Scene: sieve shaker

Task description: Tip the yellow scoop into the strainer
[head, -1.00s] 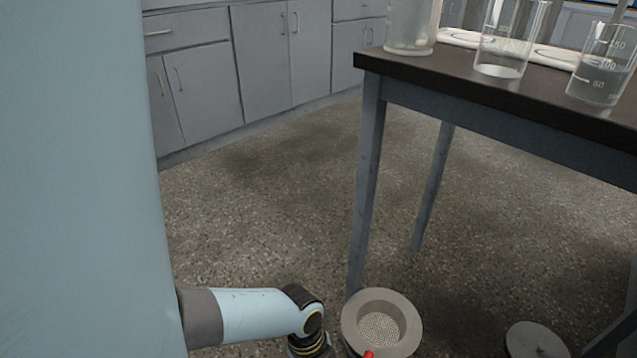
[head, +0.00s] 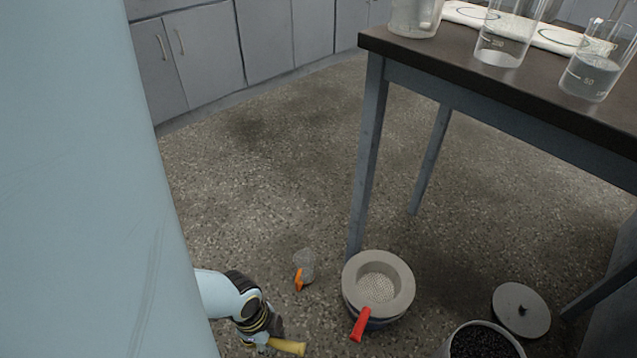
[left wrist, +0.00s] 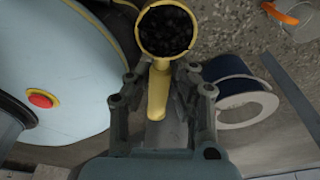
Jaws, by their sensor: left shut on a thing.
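My left gripper (head: 268,342) is shut on the handle of the yellow scoop (head: 288,347), low in the head view. In the left wrist view the fingers (left wrist: 160,90) close around the yellow handle, and the scoop (left wrist: 158,95) shows a round bowl holding black granules. The strainer (head: 378,288), a grey ring with a pale mesh bottom and a red handle, sits on a dark blue base, to the right of the scoop and apart from it. A dark blue cylinder with a grey ring (left wrist: 245,108) shows right of the gripper in the wrist view. My right gripper is not in view.
A clear vessel with an orange handle (head: 301,272) is on the floor left of the strainer. A container of black granules (head: 482,342) and a grey lid (head: 521,310) are at the right. A dark-topped table (head: 480,85) with glassware stands behind; its leg is close behind the strainer.

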